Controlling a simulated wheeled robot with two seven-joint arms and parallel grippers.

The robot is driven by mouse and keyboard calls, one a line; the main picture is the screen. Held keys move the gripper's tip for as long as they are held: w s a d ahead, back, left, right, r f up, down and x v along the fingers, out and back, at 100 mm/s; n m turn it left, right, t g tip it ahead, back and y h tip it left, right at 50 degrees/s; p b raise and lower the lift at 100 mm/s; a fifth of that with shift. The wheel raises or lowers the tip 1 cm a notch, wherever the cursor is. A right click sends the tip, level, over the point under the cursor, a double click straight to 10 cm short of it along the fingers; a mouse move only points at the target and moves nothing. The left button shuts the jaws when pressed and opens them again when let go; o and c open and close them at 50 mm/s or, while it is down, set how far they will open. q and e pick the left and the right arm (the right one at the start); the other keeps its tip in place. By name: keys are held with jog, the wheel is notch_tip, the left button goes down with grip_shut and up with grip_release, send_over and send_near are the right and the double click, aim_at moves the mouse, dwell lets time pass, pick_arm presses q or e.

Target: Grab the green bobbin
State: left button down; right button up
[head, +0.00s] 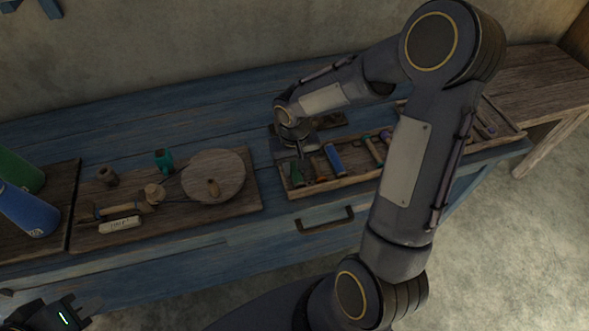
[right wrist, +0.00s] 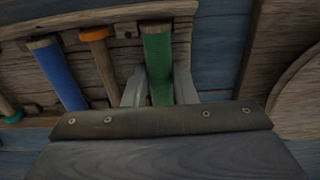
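The green bobbin (head: 297,172) lies at the left end of the wooden tray (head: 336,181) on the blue table. In the right wrist view the green bobbin (right wrist: 158,62) stands between the two fingers of my right gripper (right wrist: 159,88), one on each side. The fingers look close to its sides, but I cannot tell whether they press on it. The palm hides its near end. In the head view my right gripper (head: 299,150) reaches over the tray's left end. My left gripper (head: 85,312) is at the bottom left corner, open and empty, away from the bobbin.
A blue bobbin (right wrist: 59,72) and an orange-topped bobbin (right wrist: 102,63) lie beside the green one. A wooden board holds a round disc (head: 225,165), a teal item (head: 164,160) and a white-labelled piece (head: 120,224).

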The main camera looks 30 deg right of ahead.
grip_shut()
dwell(0.3)
jog(key=shift+r, duration=0.15)
